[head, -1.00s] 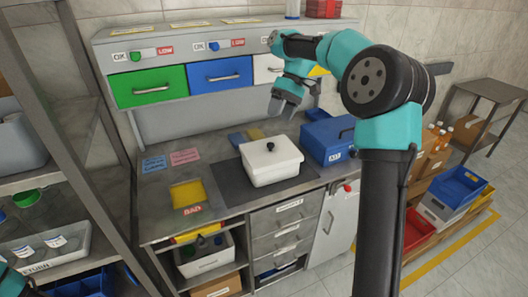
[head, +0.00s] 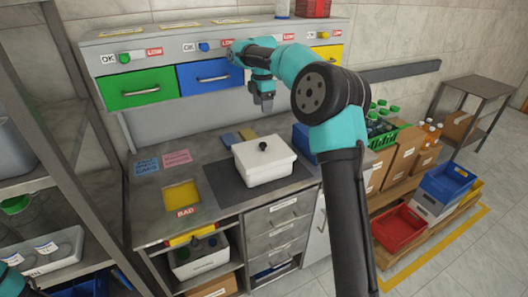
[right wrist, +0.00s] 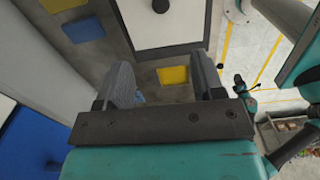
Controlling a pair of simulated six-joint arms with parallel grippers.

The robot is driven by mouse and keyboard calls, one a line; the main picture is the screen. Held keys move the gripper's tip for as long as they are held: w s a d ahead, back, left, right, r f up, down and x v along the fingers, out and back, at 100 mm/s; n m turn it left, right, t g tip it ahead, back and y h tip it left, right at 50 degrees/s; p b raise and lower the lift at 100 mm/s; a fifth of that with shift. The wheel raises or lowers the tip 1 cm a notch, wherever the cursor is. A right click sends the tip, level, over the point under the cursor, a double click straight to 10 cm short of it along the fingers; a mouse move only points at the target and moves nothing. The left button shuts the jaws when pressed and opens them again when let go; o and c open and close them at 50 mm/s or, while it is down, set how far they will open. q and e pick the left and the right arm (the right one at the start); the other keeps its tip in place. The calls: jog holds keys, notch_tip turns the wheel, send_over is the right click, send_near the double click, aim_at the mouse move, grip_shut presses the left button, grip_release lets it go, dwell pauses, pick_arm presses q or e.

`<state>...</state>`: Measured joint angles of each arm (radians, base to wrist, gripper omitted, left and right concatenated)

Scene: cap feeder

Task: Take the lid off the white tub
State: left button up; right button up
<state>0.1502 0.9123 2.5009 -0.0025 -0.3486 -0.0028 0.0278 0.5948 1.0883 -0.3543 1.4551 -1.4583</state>
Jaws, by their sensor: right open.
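The white tub (head: 268,176) stands on the dark mat on the workbench. Its white lid (head: 284,150) is on, with a black knob (head: 262,146) in the middle. My right gripper (head: 266,108) is open and empty, pointing down above and behind the tub, apart from the knob. In the right wrist view the open fingers (right wrist: 165,80) have nothing between them that they touch; the lid (right wrist: 178,28) and the knob (right wrist: 160,5) show beyond them at the top edge. My left gripper is out of the picture.
Green, blue and yellow drawers (head: 210,77) hang behind the bench. A blue box (head: 303,140) stands right of the tub, partly behind my right arm. A yellow BAD tray (head: 182,196) lies left. The bench between the tray and the mat is clear.

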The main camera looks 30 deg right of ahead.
send_over(263, 144)
notch_tip(263, 144, down, 12)
jog(key=shift+w+f, duration=0.1)
dwell(0.6)
jog(key=shift+f, duration=2.6)
jog(key=c, duration=1)
